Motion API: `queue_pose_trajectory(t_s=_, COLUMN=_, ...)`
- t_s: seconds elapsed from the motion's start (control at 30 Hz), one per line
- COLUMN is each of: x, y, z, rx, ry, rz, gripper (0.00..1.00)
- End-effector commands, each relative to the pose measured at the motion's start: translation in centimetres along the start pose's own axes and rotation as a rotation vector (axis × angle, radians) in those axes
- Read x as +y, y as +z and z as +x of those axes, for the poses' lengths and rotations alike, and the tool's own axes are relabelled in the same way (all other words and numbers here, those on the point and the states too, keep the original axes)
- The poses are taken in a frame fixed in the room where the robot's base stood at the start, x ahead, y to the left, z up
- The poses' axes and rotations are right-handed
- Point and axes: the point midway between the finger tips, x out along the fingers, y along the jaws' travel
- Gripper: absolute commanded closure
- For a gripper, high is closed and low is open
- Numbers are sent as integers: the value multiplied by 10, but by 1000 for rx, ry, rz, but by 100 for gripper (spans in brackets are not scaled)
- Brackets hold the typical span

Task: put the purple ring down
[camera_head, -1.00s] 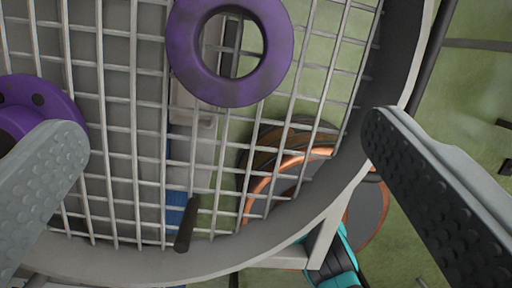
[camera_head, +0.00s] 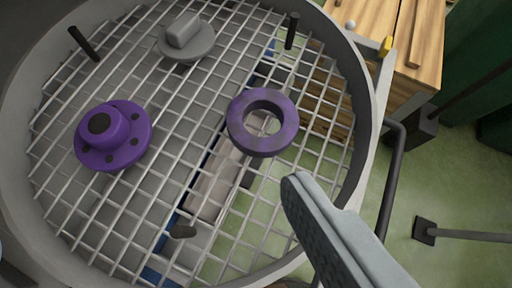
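The purple ring (camera_head: 262,144) lies flat on the wire grid of a round grey turntable (camera_head: 367,110), right of the grid's middle. Its hole shows grid wires and is empty. One grey finger of my gripper (camera_head: 335,230) shows at the lower right, its ribbed pad bare and facing left. The finger is apart from the ring, below and right of it in the picture. The other finger is out of view or barely at the left edge. Nothing is held against the visible pad, so my gripper looks open.
A purple flanged hub (camera_head: 115,150) and a grey flanged part (camera_head: 187,45) stand on the grid. Black pegs (camera_head: 292,32) rise from it in several places. A wooden crate (camera_head: 345,110) and a dark pipe (camera_head: 390,180) are beyond the right rim. Bare grid lies between the parts.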

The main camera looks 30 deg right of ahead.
Motion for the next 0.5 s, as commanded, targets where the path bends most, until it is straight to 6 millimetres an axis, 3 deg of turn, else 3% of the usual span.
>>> queue_pose_trajectory(t_s=0.3, x=-24, y=31, z=-79, rx=350, ry=-142, rz=-141, gripper=0)
queue_pose_trajectory(t_s=0.5, x=-29, y=49, z=-117, rx=529, ry=-195, rz=-196, gripper=0)
